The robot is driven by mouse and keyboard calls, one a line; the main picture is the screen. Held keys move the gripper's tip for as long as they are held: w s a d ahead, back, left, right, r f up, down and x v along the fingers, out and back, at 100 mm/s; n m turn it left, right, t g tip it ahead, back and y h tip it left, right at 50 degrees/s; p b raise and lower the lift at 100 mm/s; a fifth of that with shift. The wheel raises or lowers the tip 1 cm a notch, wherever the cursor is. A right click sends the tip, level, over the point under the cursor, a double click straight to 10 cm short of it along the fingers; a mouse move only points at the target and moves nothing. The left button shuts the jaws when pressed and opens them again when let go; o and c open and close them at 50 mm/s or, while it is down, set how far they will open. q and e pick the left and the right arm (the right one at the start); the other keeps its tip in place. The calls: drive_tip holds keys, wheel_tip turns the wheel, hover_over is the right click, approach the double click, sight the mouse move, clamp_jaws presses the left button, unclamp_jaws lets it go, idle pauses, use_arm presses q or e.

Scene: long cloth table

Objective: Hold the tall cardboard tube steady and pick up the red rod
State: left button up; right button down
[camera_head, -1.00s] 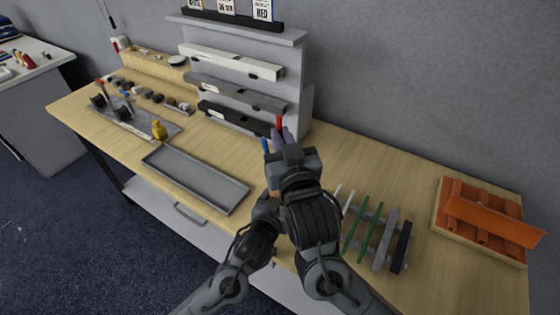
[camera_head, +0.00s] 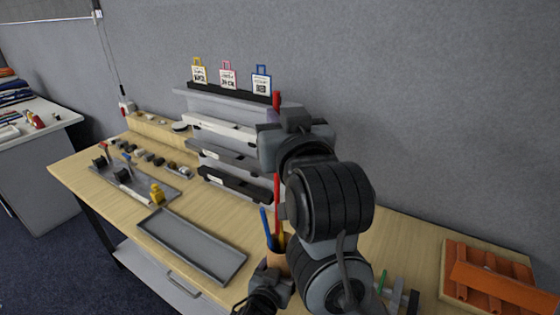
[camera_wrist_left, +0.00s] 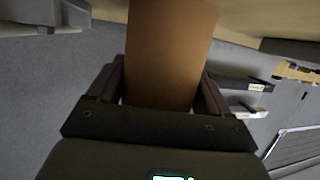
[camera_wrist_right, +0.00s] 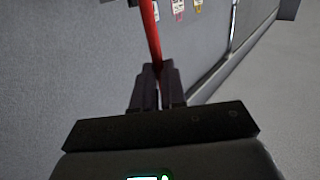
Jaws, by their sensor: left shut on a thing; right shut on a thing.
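The tall cardboard tube (camera_head: 277,259) stands at the front of the table, partly hidden by my arms. It fills the middle of the left wrist view (camera_wrist_left: 170,50). My left gripper (camera_head: 266,284) is shut on it low down, with one finger on each side. A blue rod (camera_head: 266,229) and a yellow one (camera_head: 282,240) stick up from the tube. The red rod (camera_head: 277,205) is upright above them. My right gripper (camera_head: 275,143) is shut on its upper part, seen also in the right wrist view (camera_wrist_right: 152,35). I cannot tell whether its lower end is clear of the tube.
A grey tray (camera_head: 192,245) lies left of the tube. A tiered shelf (camera_head: 235,160) with tags on top stands behind. An orange tray (camera_head: 487,275) is at the far right. My right arm hides most of a rack with green rods (camera_head: 383,281).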

wheel_tip(320, 180, up, 9)
idle(0.3)
drive_tip(key=shift+f, duration=0.1)
use_arm(q)
drive_tip(key=o, duration=0.9)
drive_tip(key=shift+o, duration=0.2)
